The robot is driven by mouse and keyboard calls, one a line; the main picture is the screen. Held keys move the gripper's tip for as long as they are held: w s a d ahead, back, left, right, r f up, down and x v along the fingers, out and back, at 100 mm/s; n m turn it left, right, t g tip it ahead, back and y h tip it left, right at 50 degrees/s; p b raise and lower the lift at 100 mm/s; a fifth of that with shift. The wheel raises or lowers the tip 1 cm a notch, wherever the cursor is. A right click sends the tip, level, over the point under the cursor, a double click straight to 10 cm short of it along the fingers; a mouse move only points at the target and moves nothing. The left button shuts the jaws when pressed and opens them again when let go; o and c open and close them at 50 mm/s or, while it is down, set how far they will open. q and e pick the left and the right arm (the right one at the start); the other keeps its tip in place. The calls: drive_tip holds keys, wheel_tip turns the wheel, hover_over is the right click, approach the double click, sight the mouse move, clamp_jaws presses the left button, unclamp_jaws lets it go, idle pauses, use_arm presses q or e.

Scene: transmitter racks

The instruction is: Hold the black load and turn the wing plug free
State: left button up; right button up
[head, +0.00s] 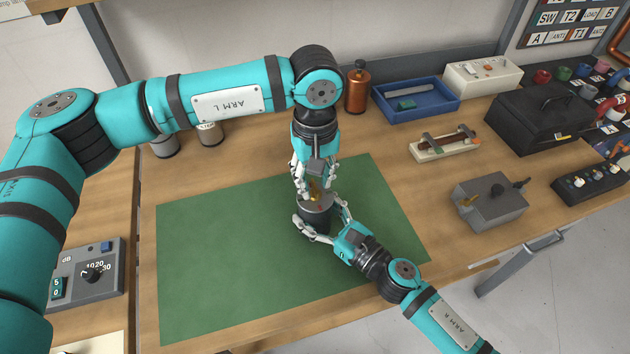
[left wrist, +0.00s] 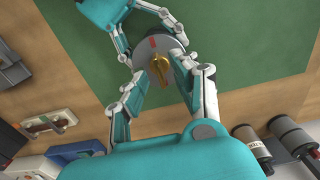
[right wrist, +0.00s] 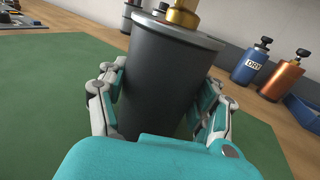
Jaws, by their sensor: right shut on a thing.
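The black load (head: 316,217) is a dark upright cylinder with a grey top, standing on the green mat (head: 225,255). My right gripper (head: 322,222) is shut around its side; the right wrist view shows the load's dark wall (right wrist: 165,75) between its fingers. The brass wing plug (left wrist: 160,68) sits in the middle of the load's top, beside a red mark. My left gripper (head: 314,186) points down over the load. In the left wrist view its fingers stand apart on either side of the plug, with gaps visible. The plug's lower part is hidden.
A grey box with knobs (head: 489,200) stands right of the mat. A blue tray (head: 416,100), a copper-coloured bottle (head: 357,88) and a black case (head: 541,118) stand at the back. The mat around the load is clear.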

use_arm(q)
drive_tip(key=shift+f, duration=0.7)
clamp_jaws()
